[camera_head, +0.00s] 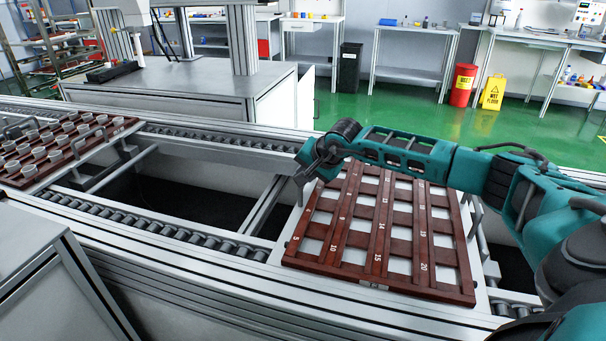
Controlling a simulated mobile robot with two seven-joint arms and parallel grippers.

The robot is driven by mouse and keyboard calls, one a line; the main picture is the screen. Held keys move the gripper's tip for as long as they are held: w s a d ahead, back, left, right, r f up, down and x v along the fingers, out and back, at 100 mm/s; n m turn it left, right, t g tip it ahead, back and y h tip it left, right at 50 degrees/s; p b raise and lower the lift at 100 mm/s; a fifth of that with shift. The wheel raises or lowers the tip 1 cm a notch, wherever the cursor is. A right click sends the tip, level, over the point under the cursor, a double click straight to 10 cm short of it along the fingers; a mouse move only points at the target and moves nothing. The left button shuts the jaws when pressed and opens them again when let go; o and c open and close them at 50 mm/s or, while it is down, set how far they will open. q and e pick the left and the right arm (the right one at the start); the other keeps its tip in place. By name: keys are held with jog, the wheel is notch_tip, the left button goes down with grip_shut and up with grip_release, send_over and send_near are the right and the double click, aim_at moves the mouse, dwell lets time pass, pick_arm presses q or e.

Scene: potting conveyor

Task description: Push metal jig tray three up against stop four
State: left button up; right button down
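A metal jig tray (279,256) with a dark red-brown numbered grid (375,232) on it sits on the conveyor at right of centre. Its grid openings look empty. I cannot read which tray number it is. My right arm comes in from the right across the tray's far part. My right gripper (303,178) is dark and points down at the tray's far left corner; whether it touches is unclear, and its finger opening is too small to tell. My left gripper is not in view. No stop marked four can be made out.
A second tray with several pale cups (60,140) sits on the conveyor at far left. Between the trays are roller rails (165,225), a metal crossbar (265,208) and a dark open gap (180,190). A grey cabinet (180,88) stands behind the conveyor.

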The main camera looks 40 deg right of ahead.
jog(key=shift+s+d, duration=0.1)
jog(key=shift+s, duration=0.05)
jog(key=c, duration=1)
grip_release()
jog(key=p+v, duration=0.1)
jog(key=v, duration=1.1)
jog(key=shift+s+r, duration=0.2)
jog(key=shift+r, duration=0.15)
